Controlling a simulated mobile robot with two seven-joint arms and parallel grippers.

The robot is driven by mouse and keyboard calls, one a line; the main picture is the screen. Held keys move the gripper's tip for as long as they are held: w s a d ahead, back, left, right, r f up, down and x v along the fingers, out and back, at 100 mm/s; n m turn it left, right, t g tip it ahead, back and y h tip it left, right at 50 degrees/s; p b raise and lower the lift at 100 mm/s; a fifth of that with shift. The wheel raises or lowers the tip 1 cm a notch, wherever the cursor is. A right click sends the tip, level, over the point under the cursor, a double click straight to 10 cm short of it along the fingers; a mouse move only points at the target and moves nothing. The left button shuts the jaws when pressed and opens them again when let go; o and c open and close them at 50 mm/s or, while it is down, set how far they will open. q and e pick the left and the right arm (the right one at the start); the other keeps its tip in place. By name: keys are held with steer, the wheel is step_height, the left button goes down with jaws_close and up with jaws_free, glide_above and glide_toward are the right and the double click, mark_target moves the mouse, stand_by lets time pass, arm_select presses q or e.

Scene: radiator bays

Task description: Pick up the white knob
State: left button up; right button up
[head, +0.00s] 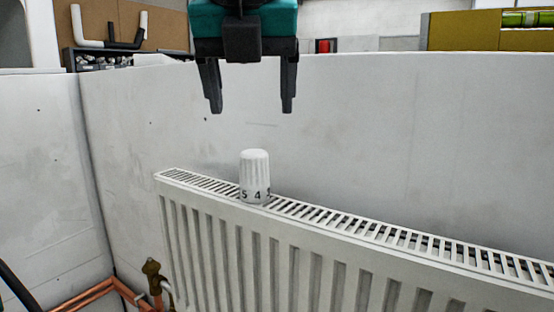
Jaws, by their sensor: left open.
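The white knob (254,176) stands upright on the slotted top of the white radiator (345,225). It is ribbed, with black numbers around its lower edge. My left gripper (250,105) hangs above the knob with its two dark fingers spread wide and pointing down. The fingertips are apart from the knob, and nothing is between them. My right gripper is out of view.
A white wall panel (420,130) stands behind the radiator, and another (45,170) is at the left. Copper pipes (95,293) and a brass valve (153,275) are at the lower left. A yellow spirit level (470,31) is at the upper right.

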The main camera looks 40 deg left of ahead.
mark_target(254, 152)
arm_select(q)
steer(key=x, duration=0.6)
steer(key=shift+s+a+f, duration=0.1)
steer(key=shift+a+f, duration=0.05)
steer(key=shift+f, duration=0.2)
steer(key=shift+x, duration=0.95)
steer(key=x, duration=0.3)
steer(key=shift+a+f, duration=0.1)
steer(key=shift+f, duration=0.2)
steer(key=shift+w+a+f, duration=0.1)
steer(key=shift+w+f, duration=0.1)
steer(key=shift+w, duration=0.05)
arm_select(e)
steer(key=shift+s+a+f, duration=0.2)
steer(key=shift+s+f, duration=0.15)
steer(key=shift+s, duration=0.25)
arm_select(q)
steer(key=shift+c, duration=0.2)
steer(key=c, duration=1.1)
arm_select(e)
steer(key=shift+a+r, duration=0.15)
arm_select(q)
steer(key=shift+r, duration=0.15)
steer(key=shift+c, duration=0.2)
